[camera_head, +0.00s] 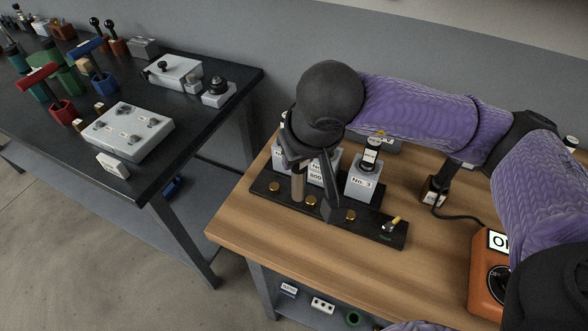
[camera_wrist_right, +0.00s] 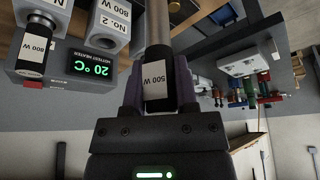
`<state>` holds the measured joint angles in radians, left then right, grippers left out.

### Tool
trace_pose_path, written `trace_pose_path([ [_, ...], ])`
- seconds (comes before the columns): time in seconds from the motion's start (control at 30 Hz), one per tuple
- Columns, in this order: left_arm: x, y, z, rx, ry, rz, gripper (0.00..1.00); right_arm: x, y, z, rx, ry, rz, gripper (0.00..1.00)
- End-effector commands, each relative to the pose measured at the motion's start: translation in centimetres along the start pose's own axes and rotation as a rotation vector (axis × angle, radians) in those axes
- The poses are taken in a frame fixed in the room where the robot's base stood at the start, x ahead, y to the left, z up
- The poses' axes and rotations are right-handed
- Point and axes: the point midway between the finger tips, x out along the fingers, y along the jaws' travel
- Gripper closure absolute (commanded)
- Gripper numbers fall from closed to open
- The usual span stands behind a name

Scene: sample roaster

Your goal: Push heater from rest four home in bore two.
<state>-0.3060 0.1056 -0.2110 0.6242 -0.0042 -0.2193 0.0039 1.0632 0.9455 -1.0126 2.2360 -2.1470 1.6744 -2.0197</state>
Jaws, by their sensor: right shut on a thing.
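My right gripper (camera_head: 312,160) points down over the black base in the head view. My left gripper is not in view.
A display reading 20 °C (camera_wrist_right: 95,66) sits by the blocks. An orange control box (camera_head: 487,285) stands at right. The wooden tabletop (camera_head: 290,250) is clear in front.

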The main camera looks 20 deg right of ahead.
Motion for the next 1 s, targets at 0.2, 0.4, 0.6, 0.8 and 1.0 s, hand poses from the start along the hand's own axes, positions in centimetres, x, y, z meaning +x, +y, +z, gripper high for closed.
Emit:
trace_pose_path([
  [0.2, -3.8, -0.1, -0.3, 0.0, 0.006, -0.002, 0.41, -3.1, 2.8, -4.1, 0.025, 0.005, 0.011, 1.0],
  [0.4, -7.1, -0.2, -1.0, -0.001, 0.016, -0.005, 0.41, -5.7, 6.5, -7.5, 0.049, -0.003, 0.018, 1.0],
  [0.6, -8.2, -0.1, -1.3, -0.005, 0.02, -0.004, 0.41, -6.4, 8.7, -8.7, 0.057, -0.011, 0.018, 1.0],
  [0.8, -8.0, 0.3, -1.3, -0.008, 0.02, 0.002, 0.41, -6.2, 8.8, -8.7, 0.057, -0.011, 0.018, 1.0],
  [1.0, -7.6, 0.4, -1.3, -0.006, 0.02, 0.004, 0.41, -5.9, 8.8, -8.5, 0.058, -0.011, 0.017, 1.0],
])
